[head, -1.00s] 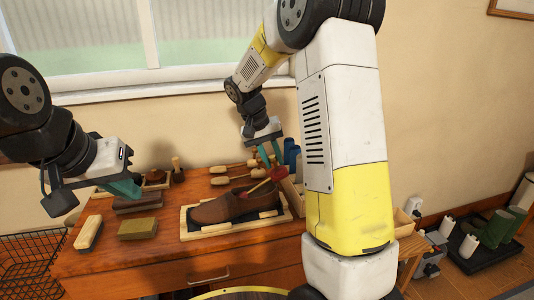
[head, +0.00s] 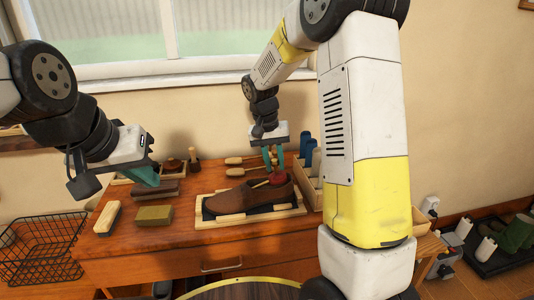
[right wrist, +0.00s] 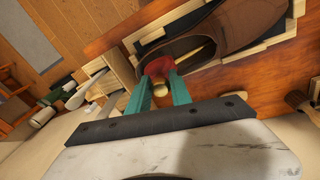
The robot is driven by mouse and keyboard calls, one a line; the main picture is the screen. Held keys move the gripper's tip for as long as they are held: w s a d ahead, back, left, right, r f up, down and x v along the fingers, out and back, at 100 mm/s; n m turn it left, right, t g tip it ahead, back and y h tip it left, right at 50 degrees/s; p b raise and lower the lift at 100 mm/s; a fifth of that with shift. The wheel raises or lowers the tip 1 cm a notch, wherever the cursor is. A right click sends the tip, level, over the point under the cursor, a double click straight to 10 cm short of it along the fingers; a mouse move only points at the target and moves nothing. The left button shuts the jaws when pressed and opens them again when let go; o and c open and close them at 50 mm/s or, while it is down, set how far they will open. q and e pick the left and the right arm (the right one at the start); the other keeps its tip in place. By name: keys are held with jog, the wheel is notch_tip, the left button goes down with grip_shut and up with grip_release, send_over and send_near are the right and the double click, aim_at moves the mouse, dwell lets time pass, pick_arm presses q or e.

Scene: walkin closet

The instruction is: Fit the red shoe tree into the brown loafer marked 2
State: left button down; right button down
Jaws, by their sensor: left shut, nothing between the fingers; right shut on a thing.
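The brown loafer (head: 238,199) lies on a light-framed tray, toe to the left; I cannot make out a number on it. It also shows in the right wrist view (right wrist: 245,25). The red shoe tree (head: 279,177) has its red heel block at the back of the shoe opening (right wrist: 160,66). Its pale rod runs forward into the shoe; its front end is hidden. My right gripper (head: 273,160) is shut on the shoe tree from above, with a tan knob at its fingers in the right wrist view. My left gripper (head: 148,177) is shut and empty, away at the left.
The framed tray (head: 208,224) sits on the wooden bench (head: 170,237). Brushes (head: 107,217) and a yellowish block (head: 154,215) lie left of it. A wooden box with blue rolls (head: 308,190) stands close on the right. A wire basket (head: 40,252) is at the far left.

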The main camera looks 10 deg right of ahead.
aim_at(280, 173)
jog(key=shift+d+f+y, duration=0.45)
jog(key=shift+f+y, duration=0.05)
jog(key=shift+f, duration=0.3)
jog(key=shift+d+f+y, duration=0.4)
jog(key=shift+f+y, duration=0.1)
jog(key=shift+f, duration=0.25)
jog(key=c, duration=0.6)
grip_release()
jog(key=shift+r, duration=4)
